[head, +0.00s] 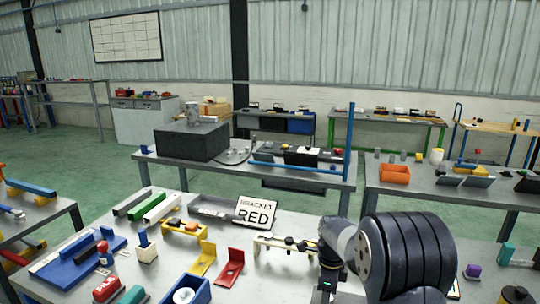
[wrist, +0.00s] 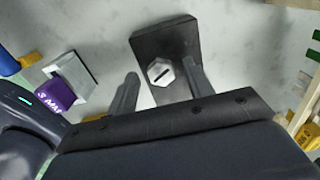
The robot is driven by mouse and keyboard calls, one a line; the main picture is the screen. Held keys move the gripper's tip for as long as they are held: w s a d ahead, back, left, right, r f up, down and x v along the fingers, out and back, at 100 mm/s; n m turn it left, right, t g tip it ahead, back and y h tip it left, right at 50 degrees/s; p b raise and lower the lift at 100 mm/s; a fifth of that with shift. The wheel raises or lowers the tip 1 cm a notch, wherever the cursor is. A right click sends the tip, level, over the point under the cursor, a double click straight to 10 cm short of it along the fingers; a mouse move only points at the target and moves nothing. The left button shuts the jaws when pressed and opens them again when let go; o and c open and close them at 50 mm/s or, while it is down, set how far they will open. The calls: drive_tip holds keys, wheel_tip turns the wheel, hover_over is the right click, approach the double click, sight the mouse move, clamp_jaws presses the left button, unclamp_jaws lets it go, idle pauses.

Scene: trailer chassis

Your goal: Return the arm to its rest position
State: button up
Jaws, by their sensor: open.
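My arm (head: 400,250) reaches into the lower right of the head view, bent over the front grey table. My gripper's fingertips do not show clearly there. In the wrist view my gripper (wrist: 160,70) is open, with one finger on each side of a silver hexagonal piece (wrist: 160,72) with a dark slot. That piece sits on a dark plate (wrist: 165,38) on the grey table top. The fingers look apart from it, and nothing is held. How high the fingertips are above the plate cannot be told.
A purple block marked 3 MM (wrist: 55,95) stands left of the gripper in the wrist view. In the head view, a RED bracket sign (head: 257,213), a red bracket (head: 230,268) and a blue bin (head: 187,290) crowd the table left of my arm.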

drive_tip(key=n, duration=0.5)
drive_tip(key=shift+s+r+n, duration=0.1)
drive_tip(key=shift+r+n, duration=0.05)
drive_tip(key=shift+n, duration=0.15)
drive_tip(key=n, duration=0.6)
drive_tip(key=shift+s, duration=0.1)
drive_tip(key=n, duration=0.6)
drive_tip(key=shift+d, duration=0.15)
drive_tip(key=n, duration=0.5)
drive_tip(key=shift+d+n, duration=0.1)
drive_tip(key=shift+n, duration=0.3)
drive_tip(key=shift+s, duration=0.1)
